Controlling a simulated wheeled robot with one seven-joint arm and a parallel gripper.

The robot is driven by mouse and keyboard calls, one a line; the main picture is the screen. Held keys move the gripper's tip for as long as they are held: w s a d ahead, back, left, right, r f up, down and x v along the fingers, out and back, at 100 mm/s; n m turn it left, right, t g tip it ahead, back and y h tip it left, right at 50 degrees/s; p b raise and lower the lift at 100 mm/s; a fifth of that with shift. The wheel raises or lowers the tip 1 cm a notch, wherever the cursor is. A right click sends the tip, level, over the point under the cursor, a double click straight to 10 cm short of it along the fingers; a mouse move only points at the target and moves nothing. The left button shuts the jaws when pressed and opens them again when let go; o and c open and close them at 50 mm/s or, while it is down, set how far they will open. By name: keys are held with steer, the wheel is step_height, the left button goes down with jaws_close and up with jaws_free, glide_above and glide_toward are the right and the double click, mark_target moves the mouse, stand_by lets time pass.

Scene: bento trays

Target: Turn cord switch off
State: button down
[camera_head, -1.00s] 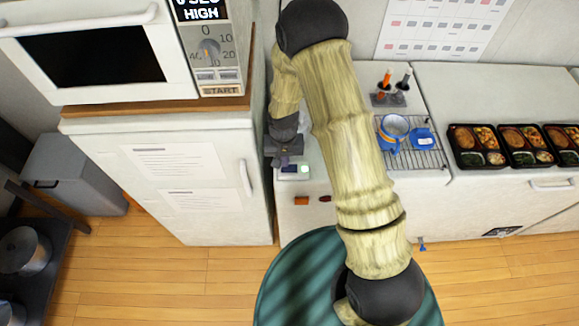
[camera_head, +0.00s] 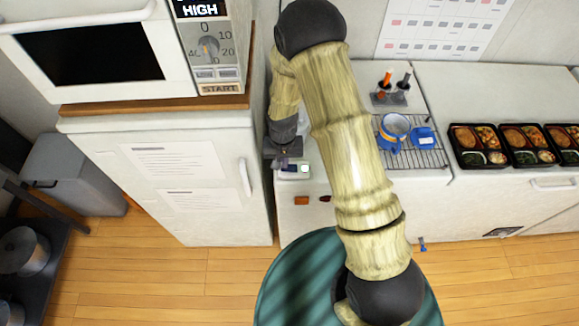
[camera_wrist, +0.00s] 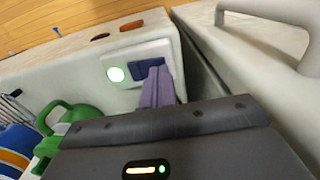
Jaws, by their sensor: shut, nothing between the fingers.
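The cord switch (camera_head: 293,174) is a small pale box with a dark blue rocker (camera_wrist: 148,54) and a round light (camera_wrist: 116,73). It lies on the white counter close to the fridge. The light glows pale green-white in the wrist view. My gripper (camera_wrist: 160,80) has its purple fingers together, with the tips at the rocker's near edge. I cannot tell whether they touch it. In the head view my gripper (camera_head: 283,163) is right above the switch's left end and hides part of it.
The white fridge (camera_head: 200,215) stands close on the left, leaving a narrow gap. Its handle (camera_wrist: 265,8) is near my gripper in the wrist view. A green object (camera_wrist: 72,117) stands on the counter. A wire rack (camera_head: 432,158) and bento trays (camera_head: 483,160) are farther right.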

steer(key=shift+d+f, duration=0.1)
steer(key=shift+f, duration=0.25)
steer(key=shift+r, duration=0.1)
steer(key=shift+r+p, duration=2.15)
steer(key=shift+r, duration=1.3)
steer(key=shift+r, duration=0.1)
steer(key=s+d+r+t+b, duration=0.1)
steer(key=s+d+r+b, duration=0.1)
steer(key=s+d+r, duration=0.4)
steer(key=s+d+r+t+b, duration=0.1)
steer(key=s+d+r+b, duration=0.1)
steer(key=s+d+r, duration=0.4)
step_height(320, 180, up, 5)
steer(key=shift+s+d+f+t, duration=0.2)
steer(key=shift+d+t, duration=0.1)
steer(key=shift+d, duration=0.45)
